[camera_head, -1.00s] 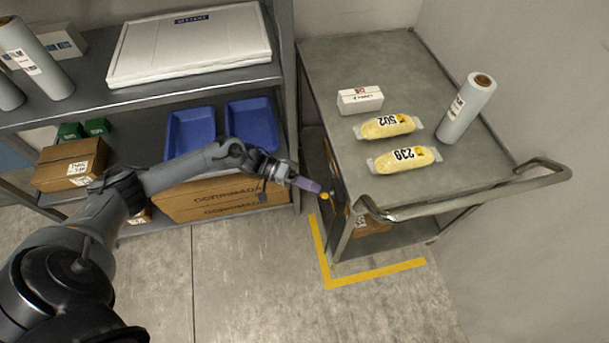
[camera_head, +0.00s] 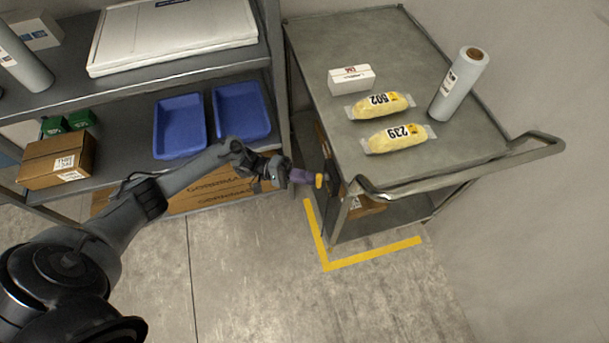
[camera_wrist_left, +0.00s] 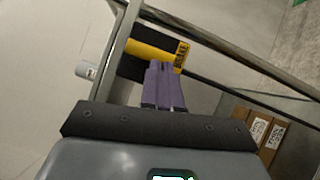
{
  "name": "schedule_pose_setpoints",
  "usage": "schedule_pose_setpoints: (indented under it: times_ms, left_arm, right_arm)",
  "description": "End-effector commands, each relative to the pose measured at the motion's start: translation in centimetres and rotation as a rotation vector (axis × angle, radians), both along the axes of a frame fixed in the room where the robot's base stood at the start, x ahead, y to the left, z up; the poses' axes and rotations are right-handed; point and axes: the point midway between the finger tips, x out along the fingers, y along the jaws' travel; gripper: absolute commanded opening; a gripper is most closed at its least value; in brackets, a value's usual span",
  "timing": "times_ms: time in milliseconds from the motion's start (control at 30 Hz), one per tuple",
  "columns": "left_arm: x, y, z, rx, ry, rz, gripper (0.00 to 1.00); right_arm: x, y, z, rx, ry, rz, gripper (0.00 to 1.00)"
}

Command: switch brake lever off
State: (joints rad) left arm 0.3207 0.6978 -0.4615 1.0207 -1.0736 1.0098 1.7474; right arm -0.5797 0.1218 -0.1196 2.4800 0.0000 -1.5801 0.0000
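The brake lever is a yellow bar with a black BRAKE label (camera_wrist_left: 146,50) by the cart's rail in the left wrist view. It also shows as a small yellow piece (camera_head: 320,180) at the cart's left side in the head view. My left gripper (camera_head: 304,177) reaches it from the left. Its purple fingers (camera_wrist_left: 161,68) lie side by side, closed together, with their tips at the lever's lower edge. I cannot tell whether they touch it. My right gripper is in neither view.
The grey cart (camera_head: 420,165) carries two yellow packs (camera_head: 398,138), a white box (camera_head: 351,79) and a film roll (camera_head: 459,85). A shelf with blue trays (camera_head: 180,126) stands left. Yellow tape (camera_head: 372,253) marks the floor, which is clear in front.

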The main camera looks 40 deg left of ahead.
Motion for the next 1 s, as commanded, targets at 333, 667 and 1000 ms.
schedule_pose_setpoints:
  times_ms: [333, 667, 1000]
  left_arm:
    - [-0.15, -0.55, -0.23, -0.125, 0.081, 0.002, 0.0]
    - [-0.45, -0.92, -0.41, -0.165, 0.109, 0.001, 0.0]
    - [-0.64, -1.16, -0.59, -0.163, 0.111, 0.0, 0.0]
  right_arm:
    - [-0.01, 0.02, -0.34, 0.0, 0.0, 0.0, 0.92]
    - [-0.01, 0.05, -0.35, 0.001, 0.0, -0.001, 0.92]
    - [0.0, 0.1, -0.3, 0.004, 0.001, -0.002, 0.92]
